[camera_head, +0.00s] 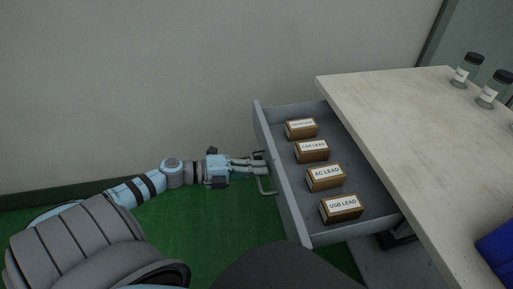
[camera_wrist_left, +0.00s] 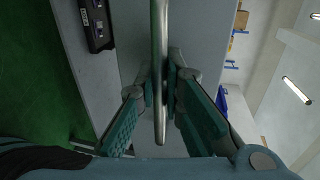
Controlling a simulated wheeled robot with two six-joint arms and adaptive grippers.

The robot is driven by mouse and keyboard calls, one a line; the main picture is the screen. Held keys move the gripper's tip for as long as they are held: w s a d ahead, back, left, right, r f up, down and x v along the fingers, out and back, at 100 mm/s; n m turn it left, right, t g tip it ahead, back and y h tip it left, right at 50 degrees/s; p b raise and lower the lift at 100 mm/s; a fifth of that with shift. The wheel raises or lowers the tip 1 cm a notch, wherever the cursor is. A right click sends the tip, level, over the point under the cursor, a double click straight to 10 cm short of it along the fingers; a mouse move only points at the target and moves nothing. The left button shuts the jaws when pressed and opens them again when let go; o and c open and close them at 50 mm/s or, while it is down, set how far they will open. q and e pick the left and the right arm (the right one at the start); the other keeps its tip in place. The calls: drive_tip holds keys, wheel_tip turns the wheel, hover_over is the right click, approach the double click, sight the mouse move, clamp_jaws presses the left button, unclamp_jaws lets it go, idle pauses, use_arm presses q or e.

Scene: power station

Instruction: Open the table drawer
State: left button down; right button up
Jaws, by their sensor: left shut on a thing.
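The table drawer (camera_head: 289,198) is grey and stands pulled out from under the pale tabletop (camera_head: 400,130) in the head view. Its inside shows. A bar handle (camera_head: 265,186) sits on its front face. My left gripper (camera_head: 262,164) comes in from the left and is shut on the handle. In the left wrist view the handle (camera_wrist_left: 160,60) runs upright between the two fingers of my left gripper (camera_wrist_left: 161,90), with the grey drawer front behind it. My right gripper is not in view.
Several brown boxes with white labels stand in a row in the drawer, among them one marked USB LEAD (camera_head: 341,208). Two jars (camera_head: 467,70) and a blue object (camera_head: 498,250) are on the tabletop. Green floor (camera_head: 215,225) lies clear left of the drawer.

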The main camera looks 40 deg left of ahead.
use_arm(q)
drive_tip(key=c, duration=1.7)
unclamp_jaws()
drive_tip(key=shift+s+a, duration=0.1)
drive_tip(key=v, duration=0.7)
drive_tip(key=shift+a, duration=0.1)
